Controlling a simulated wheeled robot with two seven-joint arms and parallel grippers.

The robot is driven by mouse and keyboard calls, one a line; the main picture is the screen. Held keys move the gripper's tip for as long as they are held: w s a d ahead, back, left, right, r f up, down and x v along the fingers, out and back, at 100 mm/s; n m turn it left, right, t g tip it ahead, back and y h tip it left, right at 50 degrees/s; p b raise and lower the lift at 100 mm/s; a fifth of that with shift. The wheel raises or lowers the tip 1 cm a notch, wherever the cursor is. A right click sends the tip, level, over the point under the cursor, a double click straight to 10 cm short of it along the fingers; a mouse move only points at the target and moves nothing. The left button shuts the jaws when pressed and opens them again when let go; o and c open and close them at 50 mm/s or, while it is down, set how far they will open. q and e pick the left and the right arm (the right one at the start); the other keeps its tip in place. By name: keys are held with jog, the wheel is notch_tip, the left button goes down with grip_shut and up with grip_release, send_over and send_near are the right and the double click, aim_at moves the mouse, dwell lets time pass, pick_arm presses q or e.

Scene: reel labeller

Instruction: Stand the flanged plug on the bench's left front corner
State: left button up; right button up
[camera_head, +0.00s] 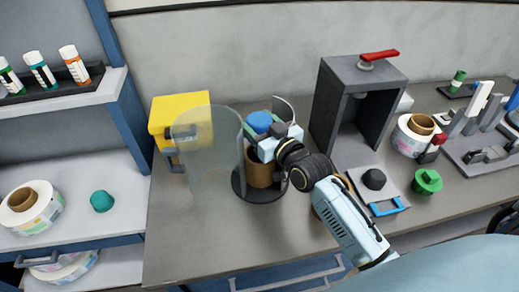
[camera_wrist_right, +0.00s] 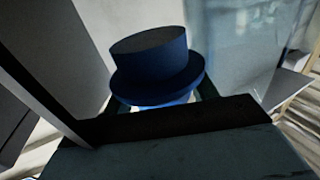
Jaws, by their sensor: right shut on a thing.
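The blue flanged plug (camera_head: 259,122) is between the jaws of my right gripper (camera_head: 272,139), which are shut on it. In the right wrist view the plug (camera_wrist_right: 150,55) shows a round dark top and a wide flange below, slightly tilted in the picture. In the head view it appears over a brown core on a dark round plate; any gap between them is hidden by the gripper. The grey bench (camera_head: 190,245) has its left front corner at the lower left, bare of objects. My left gripper is not in view.
A clear curved guard (camera_head: 210,150) stands just left of my right gripper, with a yellow box (camera_head: 172,118) behind. A dark frame with a red lever (camera_head: 380,55) stands to the right. A green flanged piece (camera_head: 427,182) and a pad with a black knob (camera_head: 374,180) are farther right.

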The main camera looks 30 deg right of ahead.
jog(key=shift+w+d+r, duration=0.2)
jog(key=shift+w+d, duration=0.1)
jog(key=shift+d, duration=0.05)
jog(key=shift+f+b, duration=0.4)
jog(key=shift+f, duration=4.4)
jog(key=shift+f, duration=0.2)
jog(key=o, duration=1)
